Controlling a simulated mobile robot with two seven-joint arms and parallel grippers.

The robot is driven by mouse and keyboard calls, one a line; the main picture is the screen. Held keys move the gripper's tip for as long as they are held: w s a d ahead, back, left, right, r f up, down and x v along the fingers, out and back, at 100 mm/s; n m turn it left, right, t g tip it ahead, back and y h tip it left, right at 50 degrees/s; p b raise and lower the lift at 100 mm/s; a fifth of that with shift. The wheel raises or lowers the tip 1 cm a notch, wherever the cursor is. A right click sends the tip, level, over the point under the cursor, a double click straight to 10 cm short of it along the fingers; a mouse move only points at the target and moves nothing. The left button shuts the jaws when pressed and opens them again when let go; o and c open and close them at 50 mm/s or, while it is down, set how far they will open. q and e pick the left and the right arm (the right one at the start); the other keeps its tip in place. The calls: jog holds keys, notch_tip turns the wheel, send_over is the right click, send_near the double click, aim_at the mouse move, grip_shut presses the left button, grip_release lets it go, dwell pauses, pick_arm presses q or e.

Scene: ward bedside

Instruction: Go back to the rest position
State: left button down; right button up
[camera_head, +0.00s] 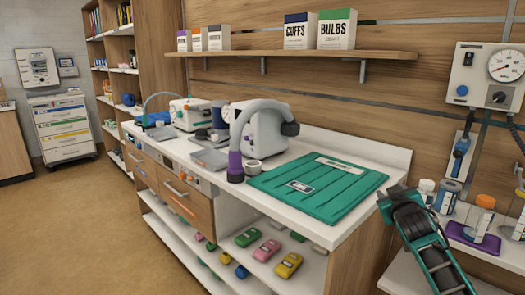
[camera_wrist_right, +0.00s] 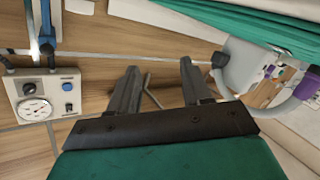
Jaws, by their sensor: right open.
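My right gripper (camera_wrist_right: 158,78) is open in the right wrist view, with its two dark fingers apart and nothing between them. In the head view my green and black right arm (camera_head: 425,240) comes in from the lower right, beside the right end of the counter. Its fingers are hard to make out there. The wall lies behind the fingers in the wrist view. My left gripper is in neither view.
A green mat (camera_head: 330,190) lies on the white counter (camera_head: 345,155). A grey hose with a purple end (camera_head: 235,165) stands beside it. A gauge panel (camera_head: 487,75) is on the wall at right. Bottles (camera_head: 447,197) stand on the right-hand shelf. Open floor (camera_head: 80,230) lies at left.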

jog(key=a+r+t+y, duration=0.3)
jog(key=s+a+f+g+y, duration=0.1)
jog(key=s+a+f, duration=0.25)
jog(key=f, duration=0.35)
jog(key=s+a+f+n+g+y, duration=0.1)
jog(key=s+a+f+g, duration=0.15)
jog(key=s+f, duration=0.3)
jog(key=s+a+f+y, duration=0.1)
jog(key=s+a+f, duration=0.3)
jog(key=f, duration=0.4)
jog(key=s+a+f+g, duration=0.1)
jog(key=s+a+f, duration=0.1)
jog(key=s, duration=0.6)
jog(key=s+a+f+g, duration=0.1)
jog(key=s+a+f, duration=0.2)
jog(key=s, duration=0.4)
jog(key=s+a+f+g, duration=0.2)
jog(key=s+f, duration=0.2)
jog(key=s, duration=0.4)
jog(key=shift+s+a+f+m+y, duration=0.25)
jog(key=shift+s+a+m+y, duration=0.05)
jog(key=shift+a+y, duration=0.1)
